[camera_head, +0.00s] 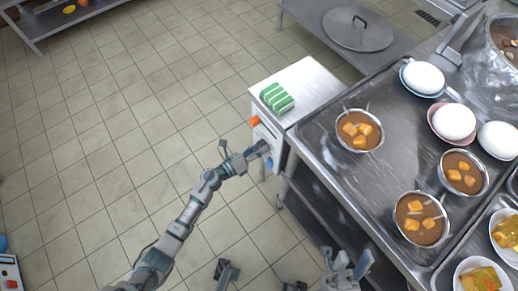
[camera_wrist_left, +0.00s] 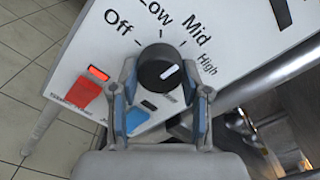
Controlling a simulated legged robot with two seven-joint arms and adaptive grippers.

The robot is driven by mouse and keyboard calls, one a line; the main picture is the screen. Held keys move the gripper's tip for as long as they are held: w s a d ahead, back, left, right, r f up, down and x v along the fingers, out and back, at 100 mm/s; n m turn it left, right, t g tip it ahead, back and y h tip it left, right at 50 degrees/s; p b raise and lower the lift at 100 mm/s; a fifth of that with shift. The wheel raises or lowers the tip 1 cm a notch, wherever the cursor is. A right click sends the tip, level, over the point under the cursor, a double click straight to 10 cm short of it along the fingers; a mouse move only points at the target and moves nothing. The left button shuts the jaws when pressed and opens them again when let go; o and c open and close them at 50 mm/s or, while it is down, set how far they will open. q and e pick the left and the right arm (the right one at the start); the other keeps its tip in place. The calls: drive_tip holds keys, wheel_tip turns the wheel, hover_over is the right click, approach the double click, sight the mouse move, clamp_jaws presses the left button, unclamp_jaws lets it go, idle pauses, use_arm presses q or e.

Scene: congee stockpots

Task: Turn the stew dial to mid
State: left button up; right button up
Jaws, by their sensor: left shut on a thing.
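The stew dial is a round black knob (camera_wrist_left: 158,70) with a white mark, on a white panel (camera_wrist_left: 100,45) lettered Off, Low, Mid and High. The mark slants up to the right, toward the Mid and High side; the exact setting is hard to tell. My left gripper (camera_wrist_left: 163,88) is shut on the knob, a finger on each side. In the head view my left gripper (camera_head: 258,151) reaches the front of the white unit (camera_head: 318,83) and hides the dial. My right gripper (camera_head: 346,262) is low in the head view, its fingers apart and empty.
A red switch (camera_wrist_left: 84,93) and a blue button (camera_wrist_left: 136,119) sit below the dial. A green-striped block (camera_head: 277,98) lies on the unit. The steel counter (camera_head: 325,165) at right holds bowls of stew and white eggs or domes.

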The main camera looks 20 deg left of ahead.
use_arm(q)
drive_tip(key=shift+w+a+r, duration=0.1)
drive_tip(key=shift+w+a, duration=0.05)
drive_tip(key=shift+a, duration=0.1)
drive_tip(key=o, duration=1.1)
drive_tip(key=shift+o, duration=0.2)
drive_tip(key=v, duration=1.2)
drive_tip(key=shift+f, duration=0.2)
